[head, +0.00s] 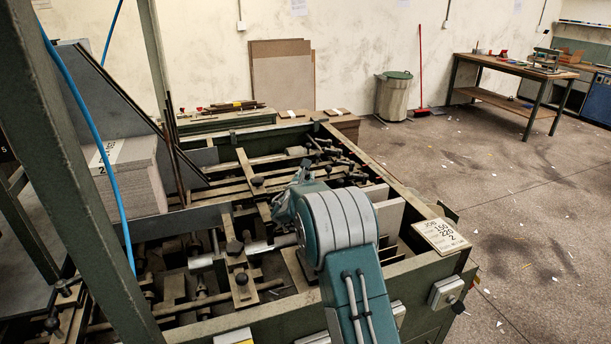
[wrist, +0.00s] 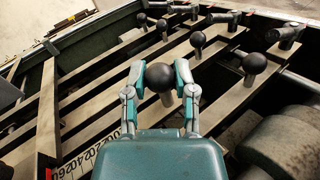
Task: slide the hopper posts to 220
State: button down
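In the wrist view my gripper (wrist: 160,68) has one finger on each side of a black ball knob (wrist: 159,78). The fingers are close to the knob, but I cannot tell whether they press on it. More black knobs on posts stand beyond it, one at the centre right (wrist: 198,39) and one farther right (wrist: 254,63). A white scale (wrist: 88,160) with black numbers, among them 220, 240 and 260, lies at lower left, partly hidden by my gripper's body. In the head view my arm hides the fingers and the gripped area.
A job card (head: 440,236) reading 150, 220, 2 lies on the feeder's right frame (head: 425,262). Bars and rods cross the open feeder bed. A stack of board (head: 130,175) stands at left. A green upright (head: 70,150) and blue hose (head: 93,130) are close by. The floor at right is mostly clear.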

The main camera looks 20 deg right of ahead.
jog(key=shift+a+r, duration=0.1)
jog(key=a, duration=0.5)
jog(key=shift+w, duration=0.1)
jog(key=shift+c, duration=2.1)
grip_release()
jog(key=shift+d, duration=0.1)
notch_tip(320, 180, up, 10)
jog(key=shift+w, duration=0.1)
